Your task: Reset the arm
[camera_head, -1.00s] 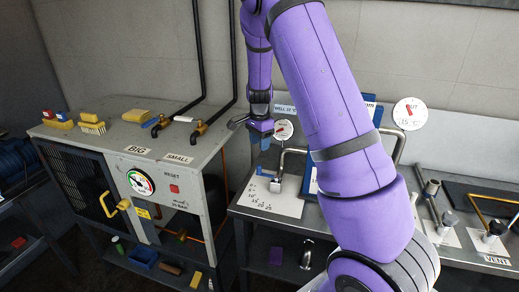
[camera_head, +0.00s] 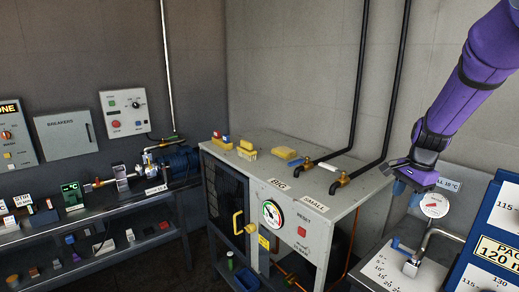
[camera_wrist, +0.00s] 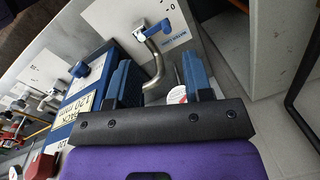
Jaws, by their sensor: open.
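My purple arm comes in from the upper right of the head view. My gripper (camera_head: 415,176) hangs in the air near the right side of the grey cabinet, above the bench with the bent pipe. In the wrist view, the two blue fingers of my gripper (camera_wrist: 160,82) stand apart with nothing held between them. A bent metal pipe with a blue handle (camera_wrist: 154,30) lies beyond the fingers. No object is in contact with the fingers as far as I can see.
The grey cabinet (camera_head: 300,178) with a gauge and yellow handle stands left of my gripper. Two black pipes rise behind it. A blue panel (camera_head: 490,235) stands close at right. A left bench (camera_head: 95,222) holds small items. A round dial (camera_head: 434,205) is just below my gripper.

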